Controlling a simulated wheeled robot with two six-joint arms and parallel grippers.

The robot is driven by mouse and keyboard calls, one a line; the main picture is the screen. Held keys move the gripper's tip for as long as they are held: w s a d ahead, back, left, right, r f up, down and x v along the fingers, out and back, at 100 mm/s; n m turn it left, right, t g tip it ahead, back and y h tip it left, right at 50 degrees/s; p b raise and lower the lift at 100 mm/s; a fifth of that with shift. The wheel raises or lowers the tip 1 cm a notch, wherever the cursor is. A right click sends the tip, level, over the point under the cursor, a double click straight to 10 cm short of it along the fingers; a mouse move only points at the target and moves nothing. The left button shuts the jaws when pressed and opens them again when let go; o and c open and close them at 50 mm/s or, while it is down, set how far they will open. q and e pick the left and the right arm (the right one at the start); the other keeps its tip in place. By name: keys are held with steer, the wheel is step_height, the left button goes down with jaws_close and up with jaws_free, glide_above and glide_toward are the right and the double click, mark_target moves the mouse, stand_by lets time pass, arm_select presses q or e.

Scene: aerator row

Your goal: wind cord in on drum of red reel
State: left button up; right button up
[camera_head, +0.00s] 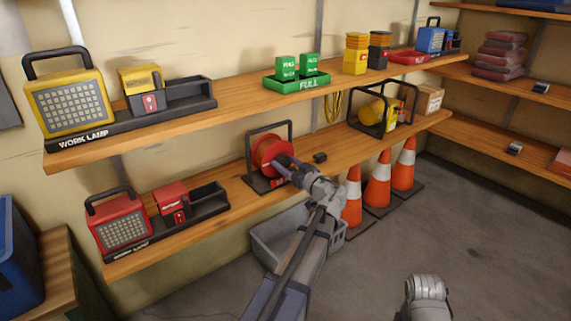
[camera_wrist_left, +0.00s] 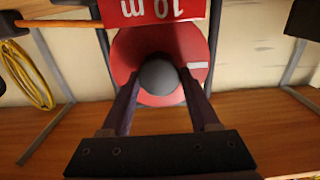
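The red reel (camera_head: 268,152) stands in a dark frame on the lower shelf in the head view. Its red drum face (camera_wrist_left: 124,58) fills the middle of the left wrist view, with a red "10 m" label, seen upside down, above it. A round grey knob (camera_wrist_left: 158,77) sits in front of the drum. My left gripper (camera_head: 283,163) is at the reel's front; its two fingers (camera_wrist_left: 159,80) lie on either side of the knob and appear to touch it. Cord on the drum cannot be made out.
A small dark block (camera_head: 320,157) lies right of the reel. A yellow reel (camera_head: 372,112) in a frame stands further right. Orange cones (camera_head: 378,180) and a grey bin (camera_head: 268,250) stand below the shelf. The upper shelf (camera_head: 235,108) runs above the reel.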

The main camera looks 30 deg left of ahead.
arm_select(q)
steer(key=c, duration=0.8)
steer(key=shift+c, duration=0.2)
steer(key=m, duration=0.5)
steer(key=shift+w+d, duration=0.1)
steer(key=m, duration=0.4)
steer(key=shift+w+f, duration=0.1)
steer(key=m, duration=0.5)
steer(key=shift+f, duration=0.1)
steer(key=shift+m, duration=2.2)
